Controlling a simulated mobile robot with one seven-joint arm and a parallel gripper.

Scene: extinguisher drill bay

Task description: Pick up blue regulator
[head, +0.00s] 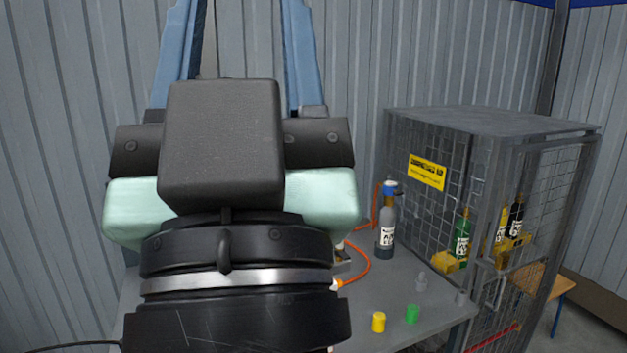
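A blue regulator (390,187) sits on top of a small grey gas cylinder (386,225), which stands upright on the grey table. My gripper (242,40) is large and close to the camera, left of the cylinder in the picture. Its two blue fingers point up and are wide apart, with only the wall showing between them. The fingertips are cut off by the top edge. The gripper looks apart from the regulator.
A wire-mesh cage (490,125) with several small cylinders stands close at the right. An orange hose (360,265) runs beside the cylinder. Yellow (379,322), green (412,314) and grey caps stand on the table (390,285). My arm hides the table's left part.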

